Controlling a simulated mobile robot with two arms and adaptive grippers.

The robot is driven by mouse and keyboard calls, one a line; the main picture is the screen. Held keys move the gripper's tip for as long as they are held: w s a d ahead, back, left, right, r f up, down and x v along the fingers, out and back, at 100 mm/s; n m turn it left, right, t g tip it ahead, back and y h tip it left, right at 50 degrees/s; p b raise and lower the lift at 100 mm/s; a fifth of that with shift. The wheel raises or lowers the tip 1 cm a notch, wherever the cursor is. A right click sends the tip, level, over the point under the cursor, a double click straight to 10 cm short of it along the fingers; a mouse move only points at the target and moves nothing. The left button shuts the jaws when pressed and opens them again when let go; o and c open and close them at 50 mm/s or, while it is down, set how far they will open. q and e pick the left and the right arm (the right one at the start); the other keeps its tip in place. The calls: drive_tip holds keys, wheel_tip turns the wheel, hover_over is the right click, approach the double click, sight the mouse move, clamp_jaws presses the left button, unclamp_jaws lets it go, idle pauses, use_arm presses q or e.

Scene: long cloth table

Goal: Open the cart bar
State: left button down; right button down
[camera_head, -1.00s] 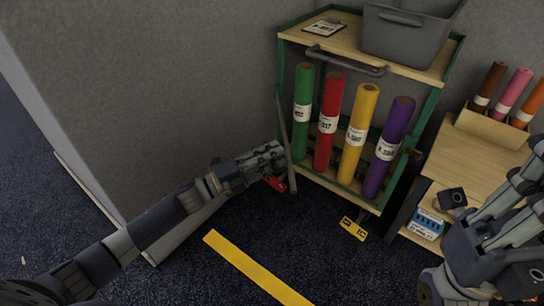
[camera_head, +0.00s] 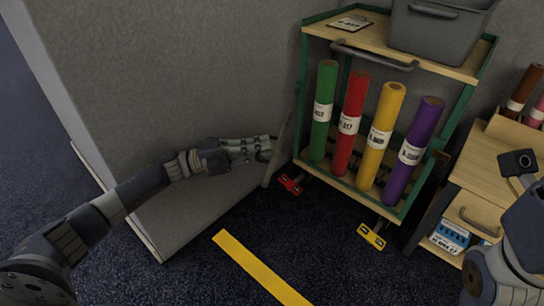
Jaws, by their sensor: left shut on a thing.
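The cart (camera_head: 391,41) is a green-framed trolley with a wooden top and several coloured rolls standing on its lower shelf. The cart bar (camera_head: 282,135) is a thin grey bar at the cart's left front. It stands tilted, swung out to the left of the rolls, with its lower end near the floor. My left gripper (camera_head: 266,148) is shut on the bar, partway up it. My right arm shows only in part at the right edge; its fingertips cannot be made out.
A grey wall panel (camera_head: 170,90) stands close behind my left arm. A wooden cabinet (camera_head: 480,165) is right of the cart. A grey bin (camera_head: 440,30) and a clipboard (camera_head: 351,23) are on the cart top. Carpet with a yellow strip (camera_head: 258,266) is clear in front.

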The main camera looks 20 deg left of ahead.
use_arm(q)
drive_tip(key=shift+a, duration=0.45)
drive_tip(key=c, duration=1.7)
unclamp_jaws()
drive_tip(key=shift+r, duration=0.15)
